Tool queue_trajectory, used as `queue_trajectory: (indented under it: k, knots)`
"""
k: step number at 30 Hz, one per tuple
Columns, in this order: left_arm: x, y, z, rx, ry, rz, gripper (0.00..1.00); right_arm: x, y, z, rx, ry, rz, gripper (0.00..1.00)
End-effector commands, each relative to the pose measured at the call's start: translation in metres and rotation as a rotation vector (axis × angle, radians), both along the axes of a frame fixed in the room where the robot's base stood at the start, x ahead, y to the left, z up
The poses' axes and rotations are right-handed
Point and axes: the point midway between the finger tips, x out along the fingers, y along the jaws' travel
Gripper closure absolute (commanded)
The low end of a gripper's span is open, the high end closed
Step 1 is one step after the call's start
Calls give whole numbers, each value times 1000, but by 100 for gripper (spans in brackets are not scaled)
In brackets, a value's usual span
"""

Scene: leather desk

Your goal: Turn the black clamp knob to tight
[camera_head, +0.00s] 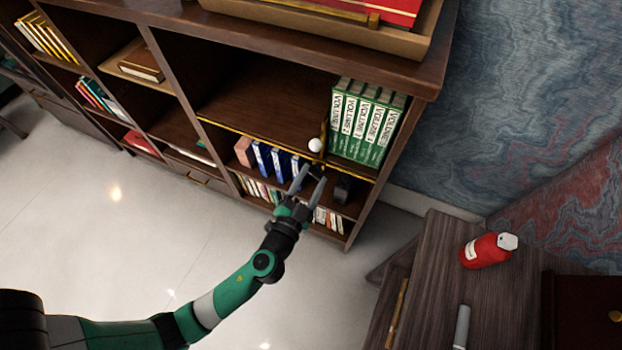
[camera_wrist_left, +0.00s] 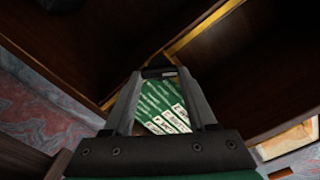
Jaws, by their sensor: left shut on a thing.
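My left gripper (camera_head: 309,175) reaches up from the lower left to the front of the bookcase, at the brass-edged shelf. In the left wrist view, my left gripper (camera_wrist_left: 159,76) has its fingertips on either side of a small dark piece, which looks like the black clamp knob (camera_wrist_left: 158,71). The gripper is shut on it. In the head view the knob is small and mostly hidden between the fingertips. I cannot read the knob's turn. My right gripper is not in view.
Green volumes (camera_head: 367,122) stand on the shelf right of the brass piece. Blue books (camera_head: 265,158) and a black object (camera_head: 344,188) are on the shelf below. A red bottle (camera_head: 486,250) lies on the wooden cabinet (camera_head: 430,270) at right.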

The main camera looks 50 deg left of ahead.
Motion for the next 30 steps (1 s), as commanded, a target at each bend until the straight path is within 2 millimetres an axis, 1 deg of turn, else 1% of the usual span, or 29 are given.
queue_trajectory:
  k: [18, 24, 30]
  knots:
    - [1, -2, -1, 532, 237, 0, 98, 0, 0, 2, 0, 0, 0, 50]
    - [1, -2, -2, 678, 304, 0, 98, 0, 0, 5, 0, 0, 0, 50]
    - [1, -2, -2, 784, 351, 0, 98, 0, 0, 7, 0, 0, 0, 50]
